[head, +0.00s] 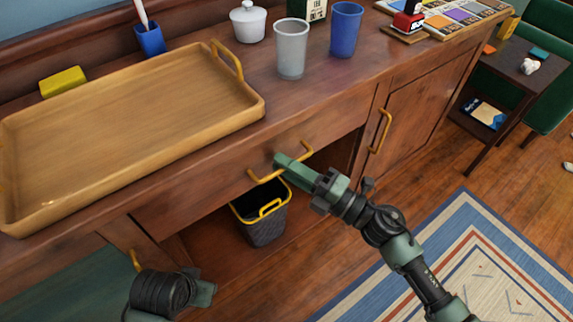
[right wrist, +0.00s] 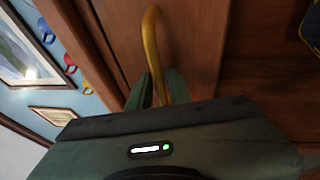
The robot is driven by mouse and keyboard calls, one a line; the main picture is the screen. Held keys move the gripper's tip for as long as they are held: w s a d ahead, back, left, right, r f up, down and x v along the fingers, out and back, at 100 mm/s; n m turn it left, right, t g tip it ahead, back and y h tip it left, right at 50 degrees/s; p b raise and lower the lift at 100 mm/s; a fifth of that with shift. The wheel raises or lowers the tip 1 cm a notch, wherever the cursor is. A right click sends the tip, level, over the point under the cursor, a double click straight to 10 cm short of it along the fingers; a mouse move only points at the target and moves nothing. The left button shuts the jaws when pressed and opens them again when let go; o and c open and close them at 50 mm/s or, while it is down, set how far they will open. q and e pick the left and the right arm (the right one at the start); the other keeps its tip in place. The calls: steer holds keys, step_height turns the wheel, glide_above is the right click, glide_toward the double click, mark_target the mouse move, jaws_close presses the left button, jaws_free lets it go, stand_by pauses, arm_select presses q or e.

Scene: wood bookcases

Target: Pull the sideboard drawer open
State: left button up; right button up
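The wood sideboard (head: 345,88) has a wide drawer (head: 215,180) below its top. The drawer front looks flush with the cabinet, so the drawer looks closed. Its yellow bar handle (head: 262,176) is partly hidden by my right gripper (head: 284,162). In the right wrist view the handle (right wrist: 152,40) runs down between the two green fingers (right wrist: 160,88), which sit close on both sides of it. My right gripper looks shut on it. Of my left arm, only a dark ribbed part with a grey-green piece shows at the bottom left; its fingers are not seen.
A wooden tray (head: 130,110), a grey cup (head: 291,50), a blue cup (head: 345,30) and a white lidded pot (head: 248,22) stand on top. A dark bin (head: 265,228) sits in the open space below the drawer. Floor and a striped rug (head: 440,260) lie in front.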

jaws_close()
stand_by(1.4)
